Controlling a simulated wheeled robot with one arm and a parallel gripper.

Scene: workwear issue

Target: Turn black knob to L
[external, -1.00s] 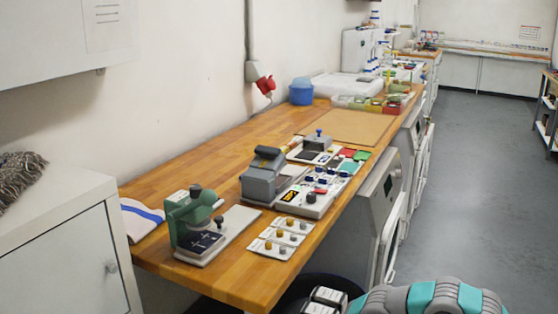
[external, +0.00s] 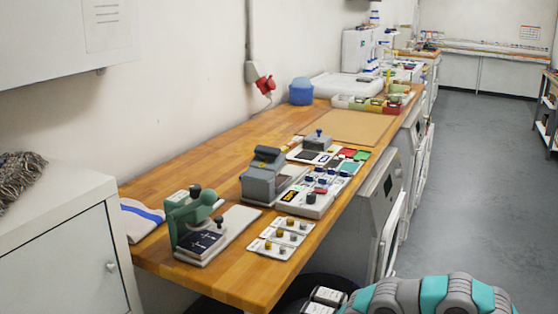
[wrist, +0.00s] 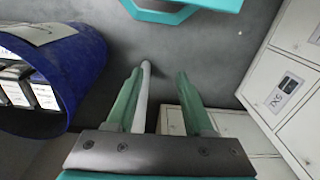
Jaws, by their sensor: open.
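A dark round knob, likely the black knob (external: 311,198), sits on the near end of a white control panel (external: 316,210) on the wooden bench in the external view. A yellow-and-black label (external: 290,196) is beside it. The knob's pointer and any L mark are too small to read. My gripper (wrist: 161,73) shows in the wrist view with its two green fingers apart, and it holds nothing. It is away from the panel, over the floor, and the knob is not in the wrist view. In the external view only my arm shows at the bottom right.
A green press (external: 192,222), a grey box-like device (external: 264,178) and small switch plates (external: 280,236) crowd the bench (external: 200,280) around the panel. In the wrist view, a blue bin (wrist: 75,60) with boxes is at left and white lockers (wrist: 290,85) are at right.

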